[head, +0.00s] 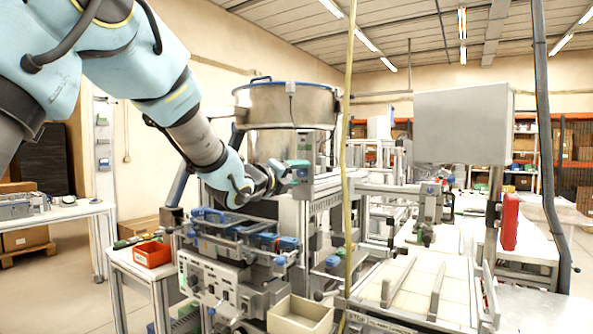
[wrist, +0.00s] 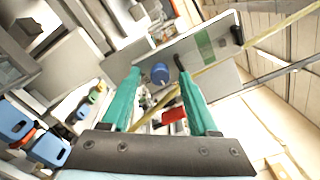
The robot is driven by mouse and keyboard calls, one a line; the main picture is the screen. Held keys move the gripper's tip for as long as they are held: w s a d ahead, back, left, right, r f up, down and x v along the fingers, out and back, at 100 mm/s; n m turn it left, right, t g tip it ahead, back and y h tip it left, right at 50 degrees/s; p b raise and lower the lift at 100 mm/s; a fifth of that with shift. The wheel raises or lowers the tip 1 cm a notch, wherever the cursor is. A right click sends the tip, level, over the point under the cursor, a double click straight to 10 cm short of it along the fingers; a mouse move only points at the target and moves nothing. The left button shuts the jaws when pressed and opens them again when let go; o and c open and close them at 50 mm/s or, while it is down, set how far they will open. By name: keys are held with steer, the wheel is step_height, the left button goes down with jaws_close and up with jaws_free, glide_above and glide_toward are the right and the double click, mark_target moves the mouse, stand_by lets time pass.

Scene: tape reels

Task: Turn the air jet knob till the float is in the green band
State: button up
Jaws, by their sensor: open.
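In the wrist view my gripper (wrist: 157,66) is open, with two green fingers spread. The blue air jet knob (wrist: 160,73) shows between the fingertips, with a gap on each side; its depth is hard to judge. The knob sits on a light grey panel (wrist: 178,49). The panel carries a green band (wrist: 204,45) to the right of the knob. A small dark piece (wrist: 238,35) sits near the panel's far right end; I cannot tell whether it is the float. In the head view my gripper (head: 297,172) is near the middle, beside the machine; the knob is not clear there.
A large steel bowl (head: 288,106) stands behind my gripper. A yellow hose (head: 348,190) hangs just to its right. Below are blue-handled machine parts (head: 262,240), a red bin (head: 152,254) and a beige bin (head: 300,314). A grey box (head: 462,124) stands at right.

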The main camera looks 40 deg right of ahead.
jaws_close()
stand_by(0.5)
